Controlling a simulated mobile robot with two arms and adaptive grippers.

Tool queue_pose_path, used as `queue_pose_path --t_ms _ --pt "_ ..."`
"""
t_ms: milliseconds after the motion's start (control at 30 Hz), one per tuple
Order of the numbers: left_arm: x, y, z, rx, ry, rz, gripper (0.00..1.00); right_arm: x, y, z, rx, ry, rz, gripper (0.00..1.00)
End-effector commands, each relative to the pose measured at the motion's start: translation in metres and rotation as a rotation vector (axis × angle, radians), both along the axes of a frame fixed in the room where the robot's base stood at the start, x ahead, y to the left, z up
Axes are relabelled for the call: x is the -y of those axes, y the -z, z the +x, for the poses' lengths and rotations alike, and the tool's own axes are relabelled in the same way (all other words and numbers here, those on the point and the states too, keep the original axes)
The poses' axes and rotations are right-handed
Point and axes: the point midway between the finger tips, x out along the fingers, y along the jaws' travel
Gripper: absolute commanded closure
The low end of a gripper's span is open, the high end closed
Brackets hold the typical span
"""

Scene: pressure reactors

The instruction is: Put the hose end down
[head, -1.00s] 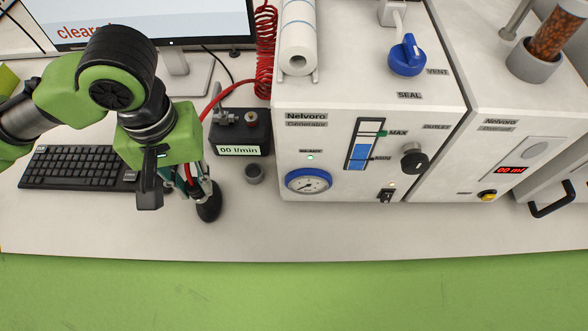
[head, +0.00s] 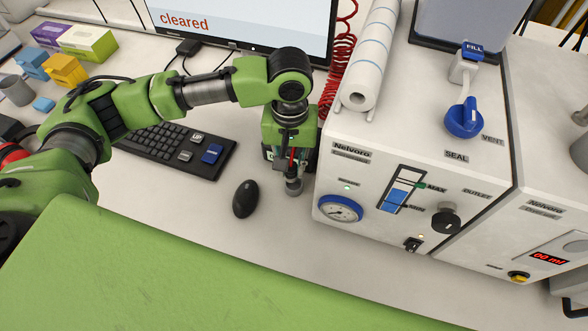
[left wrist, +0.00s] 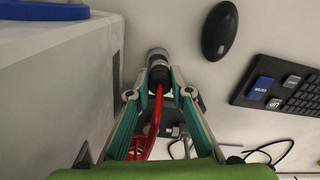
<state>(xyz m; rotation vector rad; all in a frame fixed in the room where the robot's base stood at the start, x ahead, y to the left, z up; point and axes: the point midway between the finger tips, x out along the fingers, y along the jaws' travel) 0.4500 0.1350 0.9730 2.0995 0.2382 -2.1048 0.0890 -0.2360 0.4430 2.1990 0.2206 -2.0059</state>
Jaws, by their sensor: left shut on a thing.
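My left gripper (head: 291,168) points down at the bench, just left of the generator. In the left wrist view the gripper (left wrist: 159,93) is shut on the dark hose end (left wrist: 160,75), with the red hose (left wrist: 157,112) running back between the fingers. My right gripper is not in view.
The generator (head: 362,175) stands close to the right of the gripper. A mouse (head: 246,199) and keyboard (head: 170,150) lie to the left. A monitor (head: 240,25) and coiled red hose (head: 338,70) are behind. The bench front (head: 310,240) is clear.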

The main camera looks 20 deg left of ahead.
Motion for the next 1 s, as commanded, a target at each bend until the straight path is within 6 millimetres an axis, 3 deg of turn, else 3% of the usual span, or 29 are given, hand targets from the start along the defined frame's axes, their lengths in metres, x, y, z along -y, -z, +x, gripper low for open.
queue_pose_path --t_ms 200,433,1000 --pt "0.003 0.014 0.012 0.001 0.000 0.000 1.00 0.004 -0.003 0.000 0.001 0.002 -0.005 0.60" --pt "0.003 0.041 0.011 0.000 0.001 0.000 1.00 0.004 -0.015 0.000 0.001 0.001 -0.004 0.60" --pt "0.003 0.052 0.011 0.000 0.001 -0.001 1.00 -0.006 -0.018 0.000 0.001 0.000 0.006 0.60"
